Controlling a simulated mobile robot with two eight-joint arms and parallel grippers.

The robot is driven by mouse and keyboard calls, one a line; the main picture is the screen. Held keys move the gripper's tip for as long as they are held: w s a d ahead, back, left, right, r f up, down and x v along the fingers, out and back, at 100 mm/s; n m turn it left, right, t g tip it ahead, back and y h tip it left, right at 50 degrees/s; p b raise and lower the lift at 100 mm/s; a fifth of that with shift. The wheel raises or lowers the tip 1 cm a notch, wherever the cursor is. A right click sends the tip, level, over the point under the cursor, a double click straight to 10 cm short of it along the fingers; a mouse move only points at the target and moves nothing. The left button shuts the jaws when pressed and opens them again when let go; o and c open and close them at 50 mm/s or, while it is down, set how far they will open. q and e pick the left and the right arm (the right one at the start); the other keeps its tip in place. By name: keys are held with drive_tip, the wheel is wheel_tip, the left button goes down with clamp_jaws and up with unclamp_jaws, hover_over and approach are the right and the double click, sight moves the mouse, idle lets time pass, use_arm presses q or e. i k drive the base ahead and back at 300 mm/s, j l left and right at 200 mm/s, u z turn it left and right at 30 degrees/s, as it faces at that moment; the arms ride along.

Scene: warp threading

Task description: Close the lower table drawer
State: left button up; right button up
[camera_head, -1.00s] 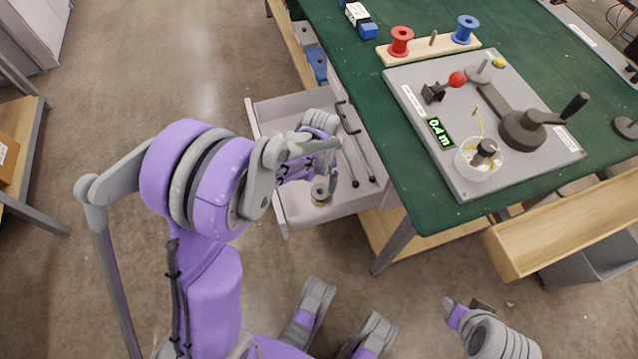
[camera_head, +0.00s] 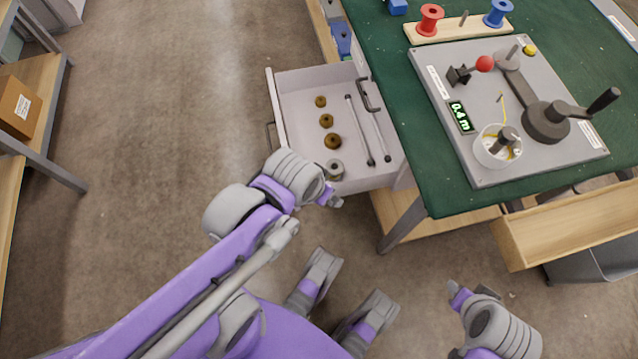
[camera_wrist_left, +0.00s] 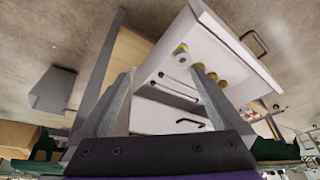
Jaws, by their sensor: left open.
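The open table drawer (camera_head: 302,82) is a pale grey box pulled out to the left from under the green-topped table (camera_head: 400,150). Its front has a dark handle (camera_head: 270,136), which also shows in the left wrist view (camera_wrist_left: 255,42). Above the open drawer, a second handle (camera_head: 368,96) sits on a shut drawer front. My left gripper (camera_head: 335,201) is beside the drawer's near side wall, its fingers small in the head view. In the left wrist view its fingers (camera_wrist_left: 163,72) are apart, with the drawer beyond. My right gripper (camera_head: 455,292) is low at the right; its jaws are unclear.
A grey winding board (camera_head: 480,160) is on the table. A wooden tray (camera_head: 560,220) juts out at the right. The floor left of the drawer is clear.

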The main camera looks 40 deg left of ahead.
sight(298, 90)
drive_tip(key=j+u, duration=0.2)
drive_tip(key=j, duration=0.3)
drive_tip(key=i+j+u, duration=0.1)
drive_tip(key=j+u, duration=0.15)
drive_tip(key=j, duration=0.25)
drive_tip(key=i+j+u, duration=0.2)
drive_tip(key=j, duration=0.3)
drive_tip(key=k+l+z, duration=0.15)
drive_tip(key=k+l, duration=0.3)
drive_tip(key=k, duration=0.1)
